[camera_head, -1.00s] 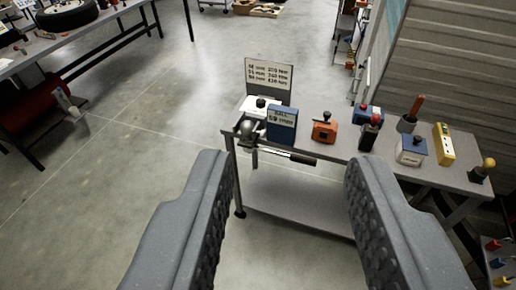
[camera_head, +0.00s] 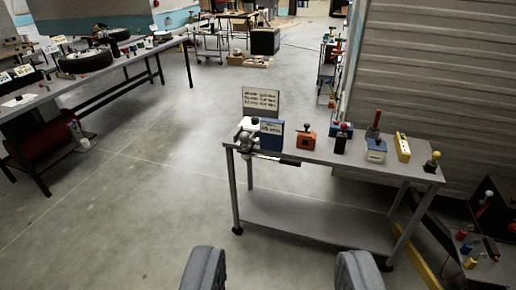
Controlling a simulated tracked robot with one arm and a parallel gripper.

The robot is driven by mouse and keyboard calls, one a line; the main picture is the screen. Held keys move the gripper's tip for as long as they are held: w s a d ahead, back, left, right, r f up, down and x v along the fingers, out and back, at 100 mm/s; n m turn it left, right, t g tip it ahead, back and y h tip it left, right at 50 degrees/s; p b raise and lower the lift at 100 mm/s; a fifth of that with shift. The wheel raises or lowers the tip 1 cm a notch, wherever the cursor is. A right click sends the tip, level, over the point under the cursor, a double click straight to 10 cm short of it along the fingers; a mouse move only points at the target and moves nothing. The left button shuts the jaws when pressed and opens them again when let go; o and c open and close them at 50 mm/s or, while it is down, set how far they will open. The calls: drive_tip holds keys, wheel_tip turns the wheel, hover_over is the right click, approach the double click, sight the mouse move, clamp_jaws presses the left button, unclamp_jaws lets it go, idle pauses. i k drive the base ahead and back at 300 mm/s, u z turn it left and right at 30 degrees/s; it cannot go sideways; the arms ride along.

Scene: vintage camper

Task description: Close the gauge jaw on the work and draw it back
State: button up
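A small grey and white device (camera_head: 246,134) sits at the left end of a grey wheeled cart (camera_head: 315,215). It looks like the gauge, but its jaw is too small to make out, and I cannot tell whether it is open or shut. A blue block with writing (camera_head: 271,135) stands beside it and hides part of it. A lettered sign (camera_head: 261,101) stands behind. My gripper (camera_head: 282,254) is at the bottom of the view with its two dark fingers wide apart. It is empty, well short of the cart and touching nothing.
An orange block (camera_head: 306,140), a blue and white box (camera_head: 375,150) and a yellow block (camera_head: 402,147) stand along the cart top. A long workbench (camera_head: 130,62) with wheels runs at the left. A dark stand (camera_head: 487,248) is at lower right. The floor before the cart is clear.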

sight(252, 140)
drive_tip(key=u, duration=0.35)
drive_tip(key=i, duration=1.05)
drive_tip(key=z, duration=0.45)
drive_tip(key=i, duration=1.1)
drive_tip(key=z, duration=0.85)
